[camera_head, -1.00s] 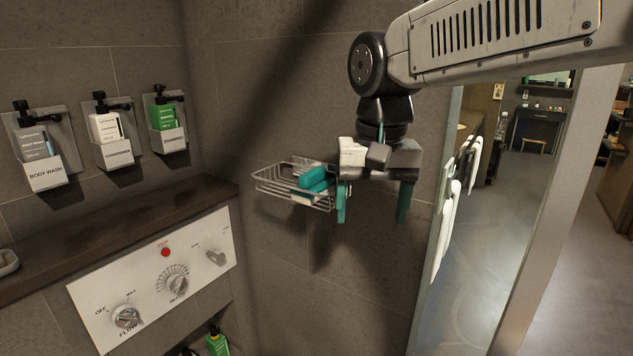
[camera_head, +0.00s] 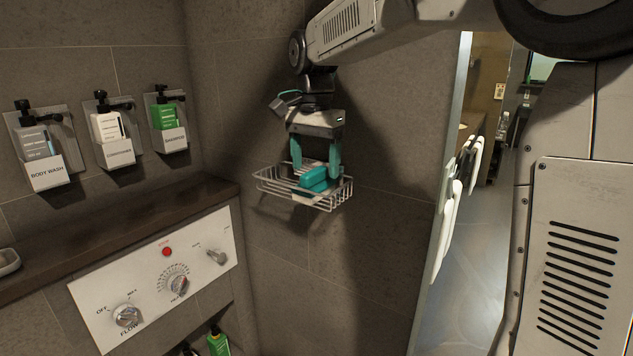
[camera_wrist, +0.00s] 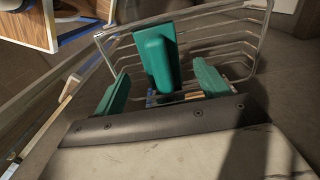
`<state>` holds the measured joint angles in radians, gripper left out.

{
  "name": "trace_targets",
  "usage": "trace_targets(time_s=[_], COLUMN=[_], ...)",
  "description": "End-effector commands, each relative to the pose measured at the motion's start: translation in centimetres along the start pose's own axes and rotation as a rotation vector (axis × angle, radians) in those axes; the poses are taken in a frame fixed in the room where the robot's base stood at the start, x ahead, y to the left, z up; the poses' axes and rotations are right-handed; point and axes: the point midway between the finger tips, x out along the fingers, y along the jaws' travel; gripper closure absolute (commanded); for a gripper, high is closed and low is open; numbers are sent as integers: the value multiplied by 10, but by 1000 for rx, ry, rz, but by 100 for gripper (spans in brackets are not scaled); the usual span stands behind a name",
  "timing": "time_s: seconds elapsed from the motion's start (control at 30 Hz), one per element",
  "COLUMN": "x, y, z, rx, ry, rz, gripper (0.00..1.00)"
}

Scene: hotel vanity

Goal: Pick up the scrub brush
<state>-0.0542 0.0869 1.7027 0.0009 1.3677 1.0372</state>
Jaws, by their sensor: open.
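The scrub brush (camera_head: 314,179) has a teal back and lies in a wire basket (camera_head: 334,199) fixed to the tiled wall. It also shows in the wrist view (camera_wrist: 157,57), its teal body pointing away from my gripper. My gripper (camera_head: 315,166) is above the basket with its teal fingers pointing down. In the wrist view the two fingers (camera_wrist: 157,88) are spread, with the brush's near part between them and gaps on both sides. The brush's underside is mostly hidden; I cannot tell whether a finger touches it.
The basket's wire rim surrounds the brush closely. A dark ledge (camera_head: 120,232) and a white control panel (camera_head: 158,280) are at left, below body wash (camera_head: 40,150), conditioner (camera_head: 112,135) and a green bottle (camera_head: 167,122). Towels (camera_head: 448,215) hang at right.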

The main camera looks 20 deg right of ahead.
Motion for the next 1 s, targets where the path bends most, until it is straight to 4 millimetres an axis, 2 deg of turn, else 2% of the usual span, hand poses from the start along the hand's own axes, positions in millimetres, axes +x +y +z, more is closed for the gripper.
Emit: trace_targets(time_s=[0.1, 0.2, 0.5, 0.67, 0.7, 0.77, 1.0], x=[20, 32, 37, 36, 36, 36, 35], y=[0, 0, 0, 0, 0, 0, 0], z=[1, 1, 1, 0, 0, 0, 1], rx=[0, -1, -1, 0, 0, 0, -1], ry=[-2, -1, 0, 0, 0, 0, 0], rz=[4, 2, 0, 0, 0, 0, 0], gripper=[25, 25, 25, 70, 74, 78, 78])
